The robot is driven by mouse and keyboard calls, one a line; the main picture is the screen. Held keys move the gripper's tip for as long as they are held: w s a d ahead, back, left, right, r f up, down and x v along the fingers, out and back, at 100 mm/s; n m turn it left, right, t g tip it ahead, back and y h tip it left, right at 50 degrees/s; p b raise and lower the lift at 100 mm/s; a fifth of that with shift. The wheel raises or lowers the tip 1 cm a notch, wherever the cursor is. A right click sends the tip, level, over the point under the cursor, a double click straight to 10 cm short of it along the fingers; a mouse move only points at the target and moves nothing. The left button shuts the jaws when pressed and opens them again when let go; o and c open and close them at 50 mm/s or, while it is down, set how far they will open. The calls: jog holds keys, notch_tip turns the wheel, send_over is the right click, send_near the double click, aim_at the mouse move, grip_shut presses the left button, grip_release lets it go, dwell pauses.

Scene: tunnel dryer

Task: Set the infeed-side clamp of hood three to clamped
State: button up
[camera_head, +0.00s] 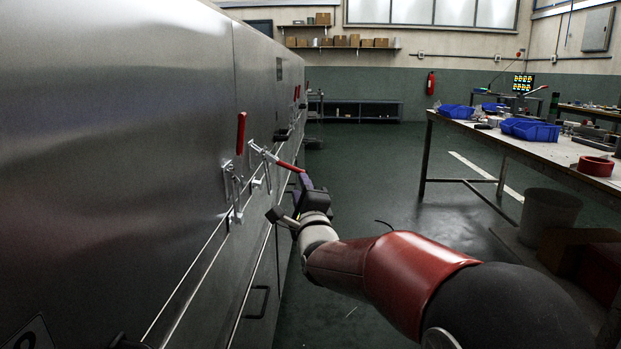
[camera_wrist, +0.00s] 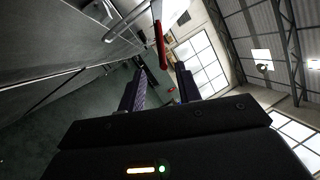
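Two toggle clamps with red handles sit on the steel dryer side in the head view. The nearer clamp's handle (camera_head: 241,133) stands upright. The farther clamp's handle (camera_head: 289,166) sticks out from the panel, tilted down toward my gripper (camera_head: 302,185). No readable label shows which one is hood three's infeed-side clamp. In the wrist view my gripper (camera_wrist: 160,78) is open, its two dark fingers apart with nothing held. A red handle (camera_wrist: 161,46) on a metal lever lies just ahead, lined up between the fingertips; contact cannot be told.
More red handles (camera_head: 297,93) show farther along the dryer. A dark pull handle (camera_head: 258,302) is on a lower panel. A workbench (camera_head: 560,150) with blue bins stands at the right, a bucket (camera_head: 549,212) below it. The aisle floor between is open.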

aim_at(295, 171)
jog(key=shift+m, duration=0.4)
jog(key=p+x, duration=0.1)
jog(key=x, duration=0.7)
jog(key=shift+r+p, duration=0.15)
jog(key=shift+p, duration=0.2)
jog(key=shift+c, duration=0.3)
grip_shut()
